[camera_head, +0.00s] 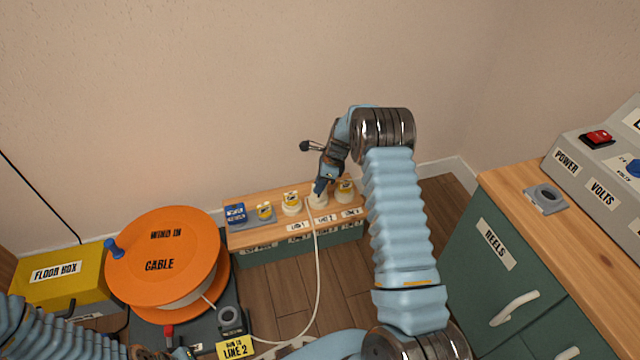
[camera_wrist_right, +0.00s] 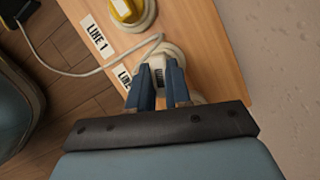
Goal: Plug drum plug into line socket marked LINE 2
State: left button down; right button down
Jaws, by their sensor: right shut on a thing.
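The drum plug (camera_wrist_right: 158,68), pale with a white cable, is between the blue fingers of my right gripper (camera_wrist_right: 160,88), which is shut on it. In the head view my right gripper (camera_head: 320,187) points down at the round cream LINE 2 socket (camera_head: 318,202), the middle one of the lettered sockets. In the right wrist view the plug is over this socket's (camera_wrist_right: 176,50) round face; I cannot tell how deep it sits. The orange cable drum (camera_head: 165,262) is at left, its cable looping to the plug. My left gripper (camera_head: 165,352) is partly cut off at the bottom edge.
Beside LINE 2 are the LINE 1 socket (camera_head: 291,204), holding a yellow-topped plug, and a similar socket (camera_head: 344,190) on the right. A yellow floor box (camera_head: 60,275) and a green cabinet (camera_head: 490,290) flank the floor.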

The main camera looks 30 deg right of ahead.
jog(key=shift+s+d+f, duration=0.15)
jog(key=shift+d+f, duration=0.05)
jog(key=shift+d, duration=0.05)
jog(key=c, duration=1.3)
grip_release()
jog(key=shift+f, duration=0.1)
jog(key=o, duration=0.3)
jog(key=shift+a, duration=0.15)
jog(key=shift+c, duration=0.4)
jog(key=shift+w, duration=0.2)
jog(key=shift+c, duration=1.1)
jog(key=shift+a, duration=0.1)
notch_tip(320, 180, up, 8)
jog(key=p, duration=0.5)
jog(key=shift+f, duration=0.1)
